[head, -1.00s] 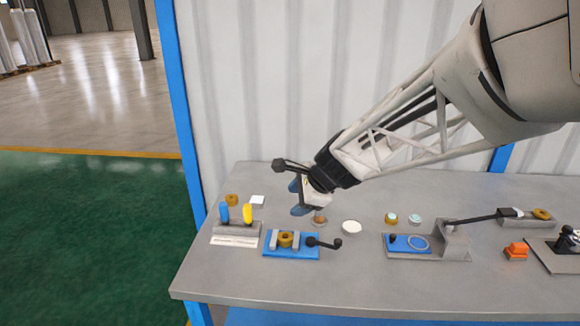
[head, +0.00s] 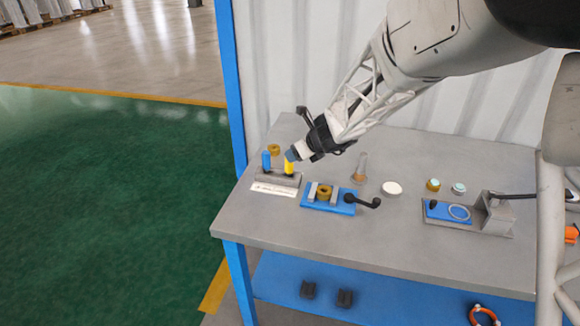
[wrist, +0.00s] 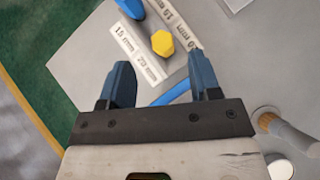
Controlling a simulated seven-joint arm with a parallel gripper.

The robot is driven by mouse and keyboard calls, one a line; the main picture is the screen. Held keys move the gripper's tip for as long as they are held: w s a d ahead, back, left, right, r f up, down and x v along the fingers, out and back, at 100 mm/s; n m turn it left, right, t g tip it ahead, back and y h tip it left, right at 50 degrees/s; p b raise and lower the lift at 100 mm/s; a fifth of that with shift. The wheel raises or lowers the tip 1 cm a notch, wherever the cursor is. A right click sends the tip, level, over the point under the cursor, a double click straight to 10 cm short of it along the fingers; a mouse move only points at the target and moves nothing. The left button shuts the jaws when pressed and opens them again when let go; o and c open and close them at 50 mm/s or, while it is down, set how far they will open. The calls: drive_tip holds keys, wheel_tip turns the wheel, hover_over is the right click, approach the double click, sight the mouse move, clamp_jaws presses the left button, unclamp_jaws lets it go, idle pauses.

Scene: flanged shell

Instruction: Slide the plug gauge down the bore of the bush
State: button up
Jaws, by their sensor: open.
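Two gauges, one blue (head: 266,161) and one yellow (head: 289,168), stand upright in a grey rack (head: 272,178) at the table's left. A brass bush (head: 324,192) sits between grey jaws on a blue clamp base (head: 340,208), right of the rack. My gripper (head: 292,155) is at the top of the yellow gauge; in the head view I cannot tell whether it touches. In the wrist view my gripper (wrist: 161,68) is open, with the hexagonal yellow top (wrist: 162,43) just beyond the fingertips, roughly centred between them. The blue gauge's top (wrist: 130,8) is at the upper edge.
Labels with mm sizes (wrist: 138,52) lie beside the rack. The clamp has a black handle (head: 365,201). A clear tube (head: 361,168), a white disc (head: 391,188), small round parts (head: 433,185) and another fixture (head: 468,215) stand farther right. The front of the table is clear.

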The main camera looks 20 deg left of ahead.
sight(289, 169)
drive_tip(key=shift+x, duration=1.3)
drive_tip(key=shift+x, duration=2.6)
drive_tip(key=c, duration=1.1)
drive_tip(key=shift+o, duration=0.2)
drive_tip(key=shift+w+r, duration=0.1)
drive_tip(key=shift+r, duration=0.15)
